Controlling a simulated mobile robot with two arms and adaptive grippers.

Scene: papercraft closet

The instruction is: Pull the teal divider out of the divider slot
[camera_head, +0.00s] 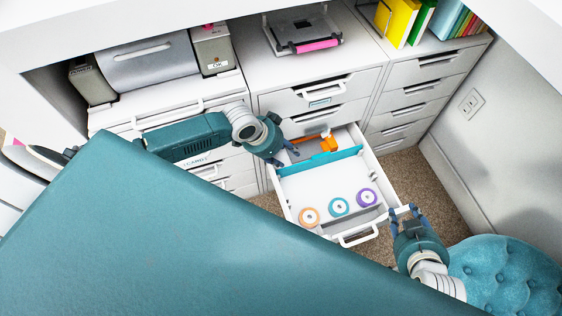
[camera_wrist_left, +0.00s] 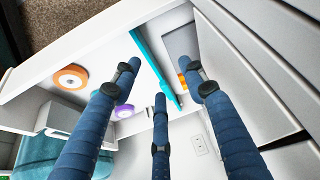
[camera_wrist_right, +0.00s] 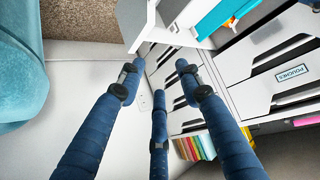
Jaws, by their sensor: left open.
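The teal divider (camera_head: 320,161) stands across the open white drawer (camera_head: 284,205), toward its back part. In the left wrist view the divider (camera_wrist_left: 153,62) runs between my spread fingers. My left gripper (camera_head: 284,156) is open near the divider's left end; contact cannot be told. The divider slot itself is hidden at this size. My right gripper (camera_head: 403,211) is open and empty by the drawer's front right corner. In the right wrist view, a piece of teal (camera_wrist_right: 215,18) shows in the drawer beyond its fingers.
Orange (camera_head: 309,217), teal (camera_head: 339,207) and purple (camera_head: 366,198) tape rolls lie in the drawer's front part. An orange item (camera_head: 327,143) lies behind the divider. Closed drawers (camera_head: 413,95) stand behind. A teal tufted seat (camera_head: 510,275) is at lower right.

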